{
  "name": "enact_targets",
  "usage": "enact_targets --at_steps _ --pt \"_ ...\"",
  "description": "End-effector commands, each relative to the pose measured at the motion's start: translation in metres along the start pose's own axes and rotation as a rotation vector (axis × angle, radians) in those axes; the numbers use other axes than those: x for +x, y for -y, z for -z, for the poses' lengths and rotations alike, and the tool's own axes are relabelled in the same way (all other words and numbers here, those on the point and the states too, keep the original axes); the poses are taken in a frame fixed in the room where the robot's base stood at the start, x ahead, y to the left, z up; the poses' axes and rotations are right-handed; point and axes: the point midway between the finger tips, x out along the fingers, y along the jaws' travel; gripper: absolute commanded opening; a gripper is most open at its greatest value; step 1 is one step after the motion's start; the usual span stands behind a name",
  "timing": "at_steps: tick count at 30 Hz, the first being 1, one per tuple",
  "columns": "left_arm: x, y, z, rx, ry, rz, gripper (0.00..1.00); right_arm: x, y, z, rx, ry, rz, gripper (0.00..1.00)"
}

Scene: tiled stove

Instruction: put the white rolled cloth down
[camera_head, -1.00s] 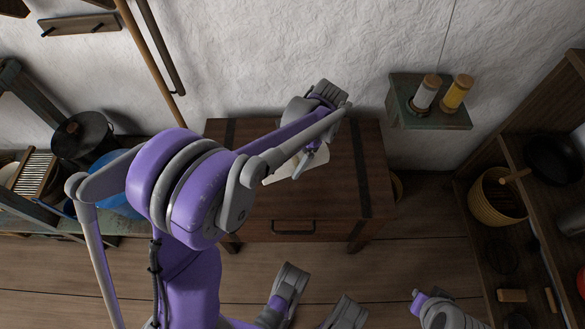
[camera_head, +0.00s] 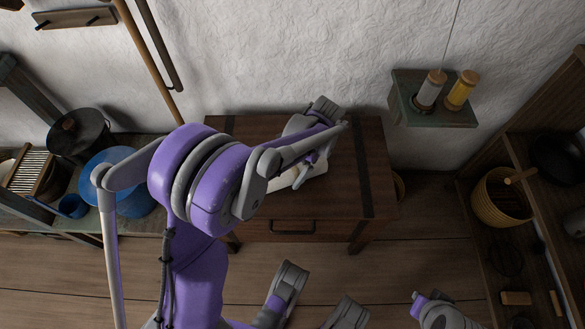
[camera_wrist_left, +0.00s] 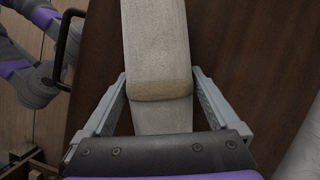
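The white rolled cloth (camera_wrist_left: 157,45) has a tan band (camera_wrist_left: 162,90) around it. It runs between the two fingers of my left gripper (camera_wrist_left: 160,78) in the left wrist view, with the fingertips close against its sides near the band. In the head view, part of the white cloth (camera_head: 314,173) shows at my left gripper (camera_head: 300,176), over the top of the dark wooden chest (camera_head: 350,150). My left arm hides much of it. I cannot tell whether the cloth touches the chest top. My right gripper is not clearly in view.
The chest has a front drawer handle (camera_head: 293,228). A small wall shelf (camera_head: 430,117) with two jars stands to its right. A woven basket (camera_head: 500,200) is farther right. A black pot (camera_head: 80,135) and a blue pot (camera_head: 110,165) stand at left. The chest's right side is clear.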

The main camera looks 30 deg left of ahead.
Motion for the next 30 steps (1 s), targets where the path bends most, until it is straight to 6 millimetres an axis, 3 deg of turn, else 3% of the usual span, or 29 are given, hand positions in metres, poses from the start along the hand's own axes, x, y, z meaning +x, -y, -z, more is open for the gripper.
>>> enact_targets --at_steps 11,24,30 --pt "-0.011 0.000 -0.003 0.000 0.000 0.000 1.00 -0.005 0.000 0.001 0.000 -0.001 0.000 0.00" --pt "-0.099 -0.001 -0.003 0.001 -0.001 0.001 1.00 -0.031 0.000 0.007 0.000 -0.008 0.000 0.00" --pt "-0.121 0.000 -0.002 -0.001 -0.001 0.000 1.00 -0.036 0.000 0.009 0.000 -0.010 0.000 0.00"
